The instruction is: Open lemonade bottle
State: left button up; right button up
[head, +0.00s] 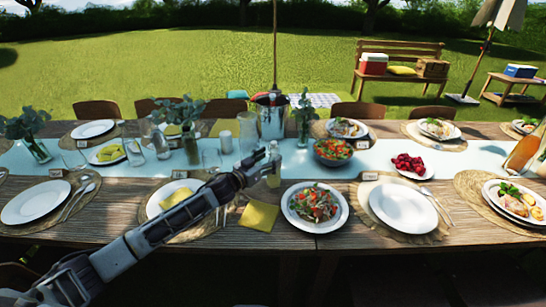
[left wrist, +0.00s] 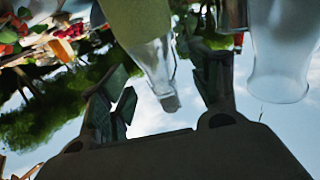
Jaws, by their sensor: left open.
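My left gripper (head: 262,164) reaches over the table from the lower left and is open. In the left wrist view, its two dark fingers (left wrist: 165,88) stand apart. A clear bottle with pale yellow-green contents, the lemonade bottle (left wrist: 138,18), shows there upside down. Its narrow neck and small pale cap point into the gap between the fingers. No finger visibly grips the cap. In the head view, the bottle (head: 274,179) is partly hidden by the gripper. My right gripper is not in view.
A metal bucket (head: 271,118) stands just behind the gripper. A salad plate (head: 314,203) and a yellow napkin (head: 259,216) lie in front. A frosted glass vessel (left wrist: 280,55) is close on the right in the left wrist view. Plates and glasses crowd the table.

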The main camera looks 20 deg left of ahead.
pick_arm(q)
jog(key=shift+x, duration=1.25)
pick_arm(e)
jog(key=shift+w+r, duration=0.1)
pick_arm(q)
jog(key=c, duration=0.5)
grip_shut()
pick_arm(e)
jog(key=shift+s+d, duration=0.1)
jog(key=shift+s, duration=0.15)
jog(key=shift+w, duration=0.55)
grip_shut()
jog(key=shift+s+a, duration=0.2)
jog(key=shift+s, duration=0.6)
